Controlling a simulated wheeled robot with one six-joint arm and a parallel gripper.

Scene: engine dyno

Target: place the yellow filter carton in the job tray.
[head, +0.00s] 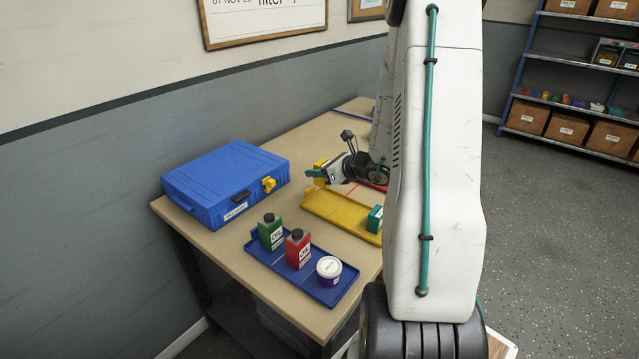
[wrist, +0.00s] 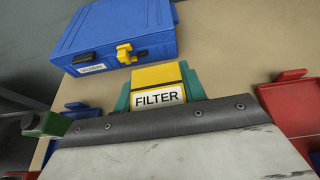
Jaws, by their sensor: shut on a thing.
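The yellow filter carton (wrist: 160,76) is held between the teal fingers of my gripper (wrist: 158,88), its FILTER label facing the wrist camera. In the head view the carton (head: 320,163) shows partly behind my gripper (head: 317,173), at the far left end of a yellow tray (head: 330,208). I cannot tell whether the carton touches the tray or hangs above it. The yellow tray holds a teal box (head: 375,219) at its near right end. No tray shows a readable job label.
A blue case (head: 228,183) lies left on the bench. A blue tray (head: 258,252) in front holds a green bottle (head: 271,231), a red bottle (head: 298,248) and a white tub (head: 329,270). A red tray (wrist: 290,104) shows at right in the wrist view. My arm hides the bench's right side.

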